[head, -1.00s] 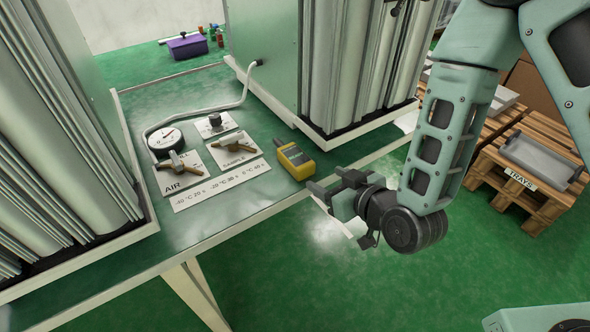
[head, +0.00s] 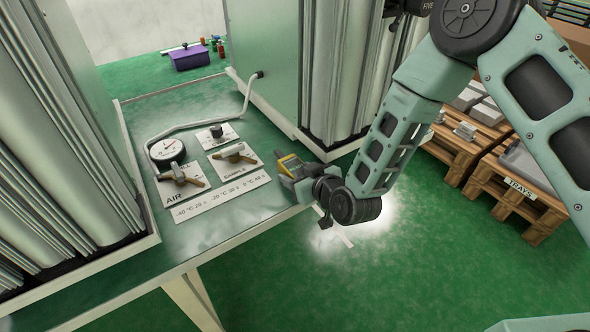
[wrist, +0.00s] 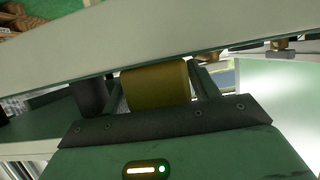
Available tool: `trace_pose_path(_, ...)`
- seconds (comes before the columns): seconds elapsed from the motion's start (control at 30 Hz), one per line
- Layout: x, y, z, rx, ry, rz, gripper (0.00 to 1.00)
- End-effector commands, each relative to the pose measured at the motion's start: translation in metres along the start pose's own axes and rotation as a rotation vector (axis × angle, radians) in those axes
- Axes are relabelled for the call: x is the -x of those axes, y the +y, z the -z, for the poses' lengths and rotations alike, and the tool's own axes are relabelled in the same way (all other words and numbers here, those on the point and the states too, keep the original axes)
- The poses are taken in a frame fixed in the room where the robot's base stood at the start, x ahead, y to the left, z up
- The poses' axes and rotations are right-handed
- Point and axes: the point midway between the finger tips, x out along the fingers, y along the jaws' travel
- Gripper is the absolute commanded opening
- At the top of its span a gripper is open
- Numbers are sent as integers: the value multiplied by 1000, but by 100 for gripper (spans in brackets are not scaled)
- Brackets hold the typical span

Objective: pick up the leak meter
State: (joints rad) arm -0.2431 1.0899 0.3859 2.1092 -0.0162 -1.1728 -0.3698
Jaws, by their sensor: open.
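The leak meter, a yellow handheld device with a dark face (head: 289,162), lies on the green bench near its right front edge. My gripper (head: 293,172) is at the meter and covers much of it in the head view. In the wrist view the meter's yellow end (wrist: 156,86) shows between the two fingers of my gripper (wrist: 150,90). The fingers are open, one on each side of the meter. I cannot tell whether either finger touches it.
A round gauge (head: 166,150), valve plates marked AIR and SAMPLE (head: 236,172) and a temperature strip (head: 222,197) lie left of the meter. Tall sieve columns (head: 350,70) stand behind it. A pallet with trays (head: 535,200) stands at right. Green floor is clear in front.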

Motion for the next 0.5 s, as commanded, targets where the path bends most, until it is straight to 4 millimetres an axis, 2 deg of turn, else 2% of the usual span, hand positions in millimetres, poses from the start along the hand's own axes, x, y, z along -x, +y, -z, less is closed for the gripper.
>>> trace_pose_path(0.23, -2, 0, 0, 0, 0, 1, 60)
trace_pose_path(0.37, -2, 0, 0, 0, 0, 1, 24)
trace_pose_path(0.4, -2, 0, 0, 0, 0, 1, 20)
trace_pose_path(0.5, -2, 0, 0, 1, 1, 1, 20)
